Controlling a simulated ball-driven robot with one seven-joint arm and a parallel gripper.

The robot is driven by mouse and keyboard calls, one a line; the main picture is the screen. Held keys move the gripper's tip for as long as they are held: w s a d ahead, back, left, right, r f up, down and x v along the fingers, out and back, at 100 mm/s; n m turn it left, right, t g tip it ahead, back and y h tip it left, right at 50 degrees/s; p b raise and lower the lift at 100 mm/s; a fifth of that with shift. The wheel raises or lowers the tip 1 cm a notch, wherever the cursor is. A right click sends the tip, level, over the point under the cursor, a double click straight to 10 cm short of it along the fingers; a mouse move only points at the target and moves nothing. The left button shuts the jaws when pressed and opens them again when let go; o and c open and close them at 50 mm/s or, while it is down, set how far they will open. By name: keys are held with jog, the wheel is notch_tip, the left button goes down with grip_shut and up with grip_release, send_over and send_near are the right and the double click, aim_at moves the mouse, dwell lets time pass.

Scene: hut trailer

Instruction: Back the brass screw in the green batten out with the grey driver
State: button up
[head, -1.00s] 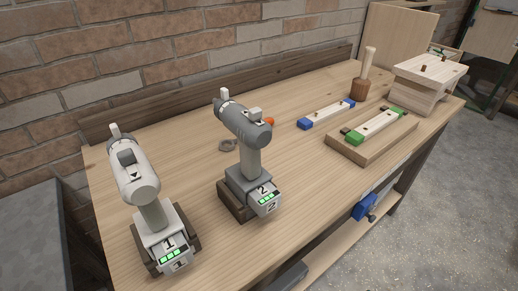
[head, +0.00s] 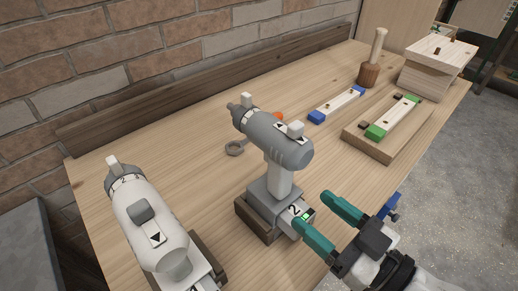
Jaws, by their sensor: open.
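The grey driver (head: 279,143) stands upright on its battery in a dark wooden holder (head: 262,222) on the bench, chuck pointing back left. My gripper (head: 334,219), with teal fingers, is open and empty at the lower right. Its left finger is close to or overlapping the driver's battery in the picture; I cannot tell whether they touch. The green-ended batten (head: 399,118) lies on a wooden base board (head: 380,151) at the right. Small screw-like spots show on it, too small to tell their metal.
A white driver (head: 151,222) stands in its own holder at the lower left.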

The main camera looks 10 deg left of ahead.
aim_at(288, 187)
jog(key=p+x, duration=0.1)
jog(key=x, duration=0.5)
jog(key=shift+r, duration=0.1)
jog(key=p+x, duration=0.2)
jog(key=x, duration=0.2)
jog(key=shift+w+r, duration=0.1)
jog(key=shift+w+a, duration=0.35)
jog(key=shift+c, duration=0.4)
grip_shut()
